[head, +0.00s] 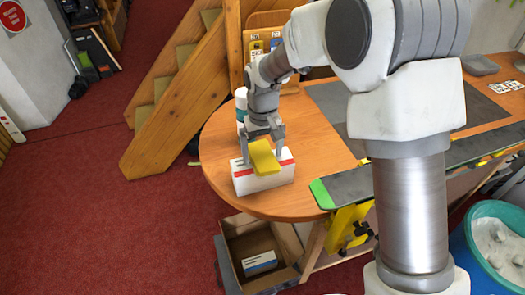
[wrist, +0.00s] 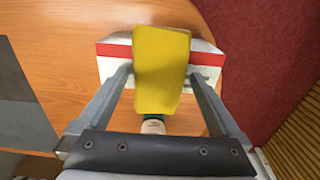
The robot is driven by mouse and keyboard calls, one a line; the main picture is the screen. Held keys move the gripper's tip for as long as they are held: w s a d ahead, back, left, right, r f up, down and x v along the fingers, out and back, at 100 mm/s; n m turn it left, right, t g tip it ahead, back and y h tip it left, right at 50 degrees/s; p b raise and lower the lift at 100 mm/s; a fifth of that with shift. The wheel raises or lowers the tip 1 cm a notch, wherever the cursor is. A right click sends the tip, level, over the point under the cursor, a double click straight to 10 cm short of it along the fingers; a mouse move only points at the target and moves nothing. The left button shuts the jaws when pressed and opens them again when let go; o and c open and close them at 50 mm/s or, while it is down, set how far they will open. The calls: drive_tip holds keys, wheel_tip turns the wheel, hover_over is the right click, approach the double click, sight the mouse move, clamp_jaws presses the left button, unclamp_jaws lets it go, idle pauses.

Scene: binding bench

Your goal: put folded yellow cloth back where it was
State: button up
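The folded yellow cloth (head: 264,158) is a flat slab at the white box with a red stripe (head: 262,181), on the round end of the wooden table (head: 220,150). The cloth (wrist: 161,68) crosses the box (wrist: 113,66) and reaches past both its long sides in the wrist view. My gripper (head: 262,148) is directly over the box, its fingers spread to about the cloth's width. The fingertips (wrist: 160,72) are at the cloth's two side edges. I cannot tell whether they press on it, or whether the cloth rests on the box or is just above it.
A white and teal bottle (head: 241,105) stands close behind the gripper; its top shows beside the cloth (wrist: 153,126). A cardboard box (head: 236,245) is on the floor below the table edge. A grey mat (head: 335,100) lies farther right. The table left of the box is clear.

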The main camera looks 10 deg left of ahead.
sight(263, 155)
wheel_tip(263, 155, up, 12)
drive_tip(key=shift+r, duration=0.2)
idle(0.4)
drive_tip(key=s+d+r+m+t, duration=0.1)
drive_tip(key=s+d+r+m, duration=0.1)
drive_tip(key=s+d+r, duration=0.45)
drive_tip(key=s+d+r+m+t, duration=0.1)
drive_tip(key=d+r+t, duration=0.15)
drive_tip(key=d, duration=0.75)
drive_tip(key=s+d+f+m+t, duration=0.1)
drive_tip(key=s+d+m+t, duration=0.1)
drive_tip(key=s+d, duration=0.8)
drive_tip(key=shift+s+d+f+m, duration=0.15)
drive_tip(key=shift+s+d+m, duration=0.05)
drive_tip(key=shift+s+m, duration=0.6)
